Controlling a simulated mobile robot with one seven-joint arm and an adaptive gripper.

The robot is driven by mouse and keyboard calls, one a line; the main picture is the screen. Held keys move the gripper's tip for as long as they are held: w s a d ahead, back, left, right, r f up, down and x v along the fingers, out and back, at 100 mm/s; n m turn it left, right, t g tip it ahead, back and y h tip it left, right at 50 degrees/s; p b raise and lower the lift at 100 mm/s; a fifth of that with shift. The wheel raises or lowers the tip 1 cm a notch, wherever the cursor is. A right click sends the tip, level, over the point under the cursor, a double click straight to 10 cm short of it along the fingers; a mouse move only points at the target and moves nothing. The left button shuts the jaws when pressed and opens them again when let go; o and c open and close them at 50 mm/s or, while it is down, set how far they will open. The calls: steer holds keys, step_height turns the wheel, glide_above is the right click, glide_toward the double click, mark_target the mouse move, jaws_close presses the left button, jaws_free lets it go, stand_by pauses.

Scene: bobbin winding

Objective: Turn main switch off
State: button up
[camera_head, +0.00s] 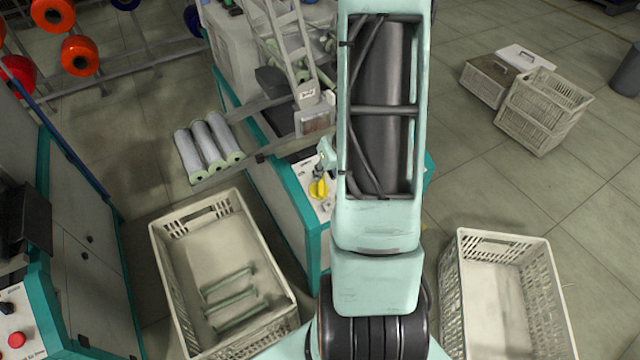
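A yellow rotary switch (318,188) sits on the white control panel of the teal and grey machine (282,215) in the middle of the view. It is the only large switch handle I can make out there; its label cannot be read. My pale green arm stands upright in front of the machine and covers the right part of the panel. A small pale green piece of the same colour shows just above the switch, at the arm's left edge.
A second machine with a red button (17,339) is at lower left. Stacked crates (552,135) stand at upper right. The floor between is clear.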

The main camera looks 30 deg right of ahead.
mark_target(320, 183)
steer(key=b+x, duration=0.4)
steer(key=x, duration=0.6)
steer(key=shift+a, duration=0.1)
